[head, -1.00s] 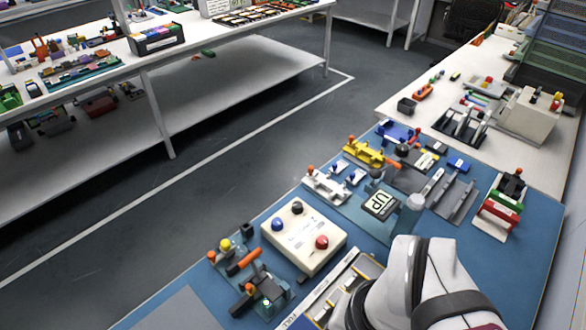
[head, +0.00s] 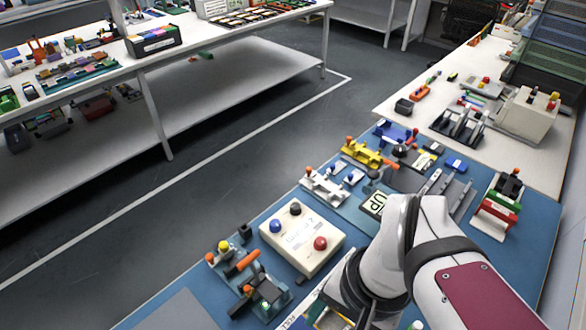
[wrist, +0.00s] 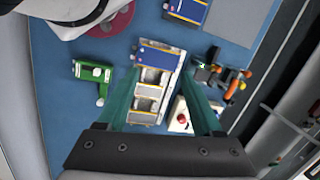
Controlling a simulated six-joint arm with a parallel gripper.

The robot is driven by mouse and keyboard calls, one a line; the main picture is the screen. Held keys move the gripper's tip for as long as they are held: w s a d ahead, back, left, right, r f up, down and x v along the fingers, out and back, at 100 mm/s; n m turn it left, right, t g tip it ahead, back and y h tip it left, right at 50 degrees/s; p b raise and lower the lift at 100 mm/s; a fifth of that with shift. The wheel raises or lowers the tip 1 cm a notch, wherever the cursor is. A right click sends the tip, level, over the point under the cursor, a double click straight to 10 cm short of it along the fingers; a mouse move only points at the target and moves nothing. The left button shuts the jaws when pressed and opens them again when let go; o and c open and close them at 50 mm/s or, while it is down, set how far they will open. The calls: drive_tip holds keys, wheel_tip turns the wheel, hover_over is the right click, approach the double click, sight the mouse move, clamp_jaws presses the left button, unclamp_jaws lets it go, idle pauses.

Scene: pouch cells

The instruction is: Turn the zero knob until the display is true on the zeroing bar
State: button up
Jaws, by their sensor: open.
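The display (head: 375,203) reads "UP" on its dark block in the head view, partly covered by my arm. A pale round knob that stood beside it in the earlier head view is now hidden behind my arm. I cannot make out a zeroing bar for certain. My gripper (wrist: 160,72) shows in the wrist view with its two teal fingers apart and nothing held. Below and between them is a tray (wrist: 146,118) with blue ends and silvery pockets. The display and knob are not visible in the wrist view.
A white button box (head: 292,258) with blue, black and red buttons stands left of my arm. It shows partly behind a finger in the wrist view (wrist: 180,112). A black-and-orange fixture (head: 238,262) is beside it. White (head: 322,188) and yellow (head: 362,153) fixtures stand farther back.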

drive_tip(key=w+a+r+m+y, duration=0.15)
drive_tip(key=w+m, duration=0.35)
drive_tip(key=w, duration=1)
drive_tip(key=m, duration=0.6)
approach(275, 222)
drive_tip(key=shift+y, duration=0.35)
drive_tip(key=x, duration=0.7)
drive_tip(key=shift+s+d+f, duration=0.15)
drive_tip(key=shift+d+f, duration=0.05)
drive_tip(key=shift+f, duration=0.15)
drive_tip(key=shift+a+f, duration=0.2)
drive_tip(key=shift+f, duration=0.3)
clamp_jaws()
